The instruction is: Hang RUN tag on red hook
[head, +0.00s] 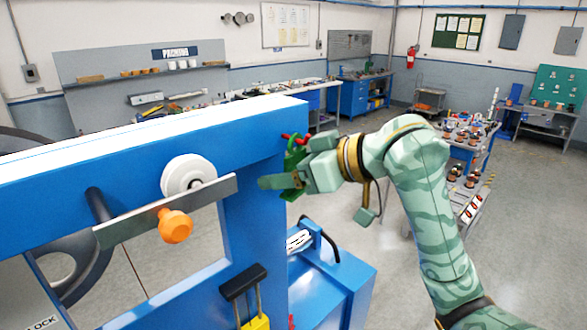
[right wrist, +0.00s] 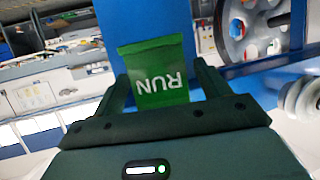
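The green RUN tag (head: 295,153) is at the right end of the blue frame's top beam, just below a red hook (head: 301,139), which is partly hidden. It appears to hang there, but the contact at its top is unclear. In the right wrist view the tag (right wrist: 160,72) shows its white RUN lettering upside down. My right gripper (head: 282,180) is at the tag, its fingers spread on either side. A small gap shows between the tag and one finger in the wrist view (right wrist: 165,80). My left gripper is not in view.
The blue frame (head: 130,160) fills the left, with a white pulley (head: 188,175), a grey bar (head: 165,212) and an orange knob (head: 175,226) on it. A black and yellow part (head: 245,285) is below. Open floor lies right of the frame, before a parts cart (head: 468,150).

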